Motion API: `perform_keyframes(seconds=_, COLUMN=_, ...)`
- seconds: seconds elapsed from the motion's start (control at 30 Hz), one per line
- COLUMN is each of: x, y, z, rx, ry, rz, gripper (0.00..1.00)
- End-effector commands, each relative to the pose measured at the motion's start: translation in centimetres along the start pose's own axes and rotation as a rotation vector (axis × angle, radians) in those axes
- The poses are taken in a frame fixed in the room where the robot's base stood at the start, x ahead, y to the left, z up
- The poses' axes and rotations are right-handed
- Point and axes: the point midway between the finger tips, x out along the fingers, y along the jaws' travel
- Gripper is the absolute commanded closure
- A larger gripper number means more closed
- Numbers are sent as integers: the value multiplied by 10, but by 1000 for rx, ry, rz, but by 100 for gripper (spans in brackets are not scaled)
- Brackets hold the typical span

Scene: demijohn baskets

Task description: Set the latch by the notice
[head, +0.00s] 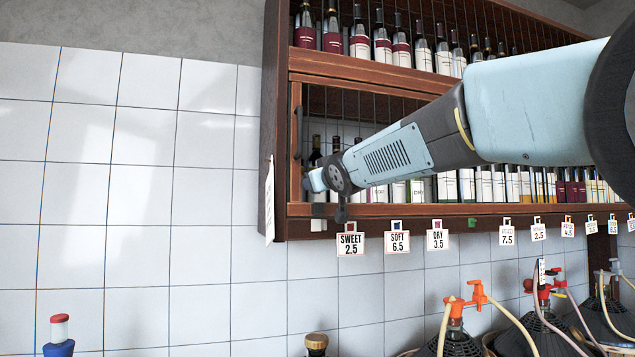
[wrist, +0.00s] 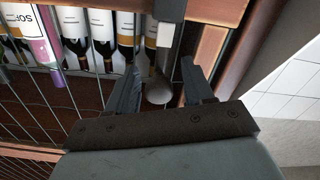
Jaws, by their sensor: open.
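The notice (head: 269,200) is a narrow white sheet on the left side of the wooden wine cabinet. Near it, a small pale block (head: 317,225) sits at the lower left corner of the cabinet, with a grey piece just above; I take this to be the latch. A pale block also shows in the wrist view (wrist: 163,36). My gripper (head: 318,180) is at the cabinet's left front, a little above the block. In the wrist view my gripper (wrist: 158,72) has its fingers apart. A rounded grey thing (wrist: 158,94) shows between them; I cannot tell whether they touch it.
Wine bottles (head: 385,40) stand behind wire bars in the cabinet (head: 350,70). A dark handle (head: 299,132) is on its left upright. Price tags (head: 351,244) hang below. Demijohns with taps (head: 477,296) stand lower right. The tiled wall at left is clear.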

Motion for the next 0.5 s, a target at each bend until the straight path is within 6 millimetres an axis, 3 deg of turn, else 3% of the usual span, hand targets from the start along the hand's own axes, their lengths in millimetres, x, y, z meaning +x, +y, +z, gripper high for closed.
perform_keyframes(seconds=0.13, x=0, y=0, z=0, rx=0, ry=0, rz=0, gripper=48)
perform_keyframes(seconds=0.5, x=0, y=0, z=0, rx=0, ry=0, rz=0, gripper=84)
